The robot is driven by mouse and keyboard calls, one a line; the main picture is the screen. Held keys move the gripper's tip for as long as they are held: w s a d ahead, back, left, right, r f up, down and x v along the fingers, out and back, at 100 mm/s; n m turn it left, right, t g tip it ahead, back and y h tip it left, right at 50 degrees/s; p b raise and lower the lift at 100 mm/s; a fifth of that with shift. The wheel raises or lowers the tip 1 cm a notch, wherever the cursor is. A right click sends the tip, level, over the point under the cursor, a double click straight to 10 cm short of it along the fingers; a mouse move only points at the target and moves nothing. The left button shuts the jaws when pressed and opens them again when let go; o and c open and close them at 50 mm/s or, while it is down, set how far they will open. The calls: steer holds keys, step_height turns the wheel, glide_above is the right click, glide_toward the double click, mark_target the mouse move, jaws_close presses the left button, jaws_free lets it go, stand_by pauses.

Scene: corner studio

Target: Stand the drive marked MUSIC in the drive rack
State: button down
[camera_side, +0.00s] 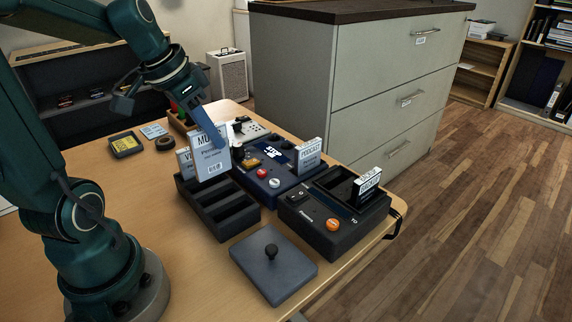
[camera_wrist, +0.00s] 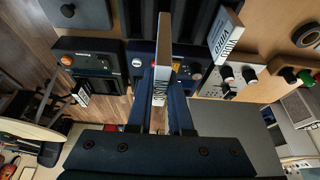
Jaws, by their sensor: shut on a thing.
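The white drive marked MUSIC (camera_side: 212,163) is held upright, slightly tilted, in my gripper (camera_side: 214,132). It also shows edge-on between the two fingers (camera_wrist: 160,112) in the wrist view, with its label strip (camera_wrist: 161,84) facing the camera. The black drive rack (camera_side: 226,219) has several long slots, and its front ones are empty. The MUSIC drive is at the rack's back part, and its lower edge shows in front of the rack. I cannot tell whether it touches the rack. Another white drive (camera_side: 184,161) stands at the rack's back end, partly hidden behind MUSIC.
A blue device (camera_side: 262,188) with a PODCAST drive (camera_side: 309,152) stands right of the rack. A black dock (camera_side: 345,236) holds another drive (camera_side: 368,186). A grey knobbed plate (camera_side: 283,277) lies in front. A tape roll (camera_side: 165,144) lies at the back left. The left tabletop is clear.

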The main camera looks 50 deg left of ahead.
mark_target(221, 171)
steer(key=shift+f, duration=3.6)
steer(key=c, duration=0.8)
jaws_free()
steer(key=shift+o, duration=0.2)
steer(key=shift+r, duration=0.1)
steer(key=shift+r, duration=2.9)
